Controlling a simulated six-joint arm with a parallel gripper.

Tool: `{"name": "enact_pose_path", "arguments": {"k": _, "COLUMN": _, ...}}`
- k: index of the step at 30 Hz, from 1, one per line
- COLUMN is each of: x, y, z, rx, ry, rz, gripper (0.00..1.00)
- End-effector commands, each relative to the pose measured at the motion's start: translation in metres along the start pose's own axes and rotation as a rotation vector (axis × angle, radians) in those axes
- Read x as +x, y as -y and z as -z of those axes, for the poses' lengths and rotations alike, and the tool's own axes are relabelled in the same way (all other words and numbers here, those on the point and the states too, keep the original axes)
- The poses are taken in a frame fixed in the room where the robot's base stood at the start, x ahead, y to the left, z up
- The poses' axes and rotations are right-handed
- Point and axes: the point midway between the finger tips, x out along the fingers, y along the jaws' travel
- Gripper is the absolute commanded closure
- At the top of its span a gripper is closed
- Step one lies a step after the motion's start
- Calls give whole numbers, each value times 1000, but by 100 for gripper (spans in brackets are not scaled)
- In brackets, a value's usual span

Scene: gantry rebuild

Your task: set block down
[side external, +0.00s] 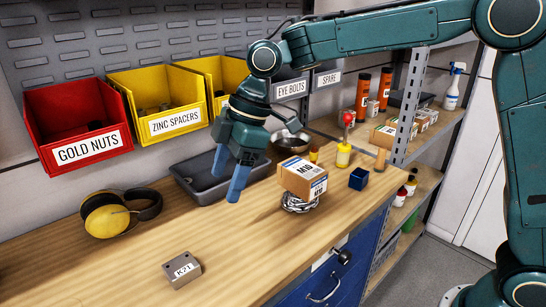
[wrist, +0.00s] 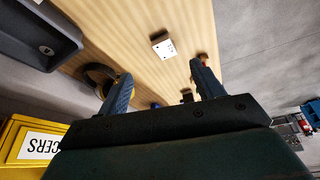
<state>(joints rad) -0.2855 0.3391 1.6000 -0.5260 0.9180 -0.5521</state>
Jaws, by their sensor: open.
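A small grey metal block (side external: 181,269) marked K21 lies flat on the wooden bench near its front. In the wrist view a pale block (wrist: 163,46) shows on the wood beyond the fingertips, with clear space around it. My gripper (side external: 223,186) has two blue fingers pointing down above the bench, behind and to the right of the block. The fingers also show in the wrist view (wrist: 161,70), spread apart with nothing between them. The block is apart from my gripper.
Yellow earmuffs (side external: 118,213) lie left on the bench (side external: 95,270). A dark tray (side external: 195,188) sits behind my gripper. A cardboard box (side external: 303,178) rests on a chain (side external: 299,203) to the right, beside a small blue box (side external: 359,179). Wood around the block is clear.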

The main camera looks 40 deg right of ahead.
Motion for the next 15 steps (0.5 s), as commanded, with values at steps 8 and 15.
{"name": "enact_pose_path", "arguments": {"k": 8, "x": -62, "y": 27, "z": -51, "rx": 254, "ry": 4, "rz": -119, "gripper": 33}}
{"name": "enact_pose_path", "arguments": {"k": 15, "x": -99, "y": 59, "z": -98, "rx": 474, "ry": -3, "rz": -218, "gripper": 33}}
